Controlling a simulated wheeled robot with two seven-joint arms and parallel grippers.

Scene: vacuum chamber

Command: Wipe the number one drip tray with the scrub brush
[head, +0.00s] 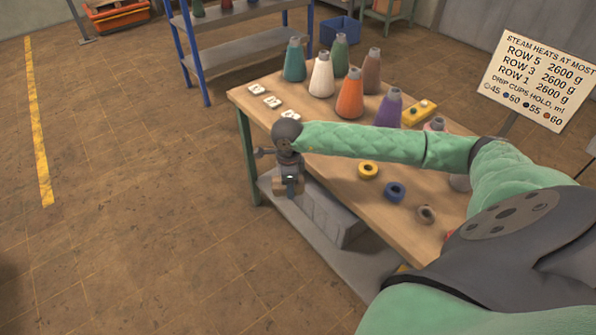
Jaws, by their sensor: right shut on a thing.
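My right gripper (289,180) hangs off the near left side of the wooden table (335,170), with its arm reaching in from the right. It is shut on a small brown block with a dark blue part, which looks like the scrub brush (279,187). The gripper hides part of it. Three small white pieces with dark marks lie in a row at the table's left end: one (257,89), a second (272,101) and a third (290,115). Their marks are too small to read. I cannot make out which thing is the number one drip tray. My left gripper is not in view.
Several coloured cones, including an orange one (350,95), stand along the table's far side. Yellow (368,170), blue (394,191) and brown (425,214) rings lie on top. A grey block (335,218) sits on the lower shelf. A sign (540,78) stands behind. Floor at left is clear.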

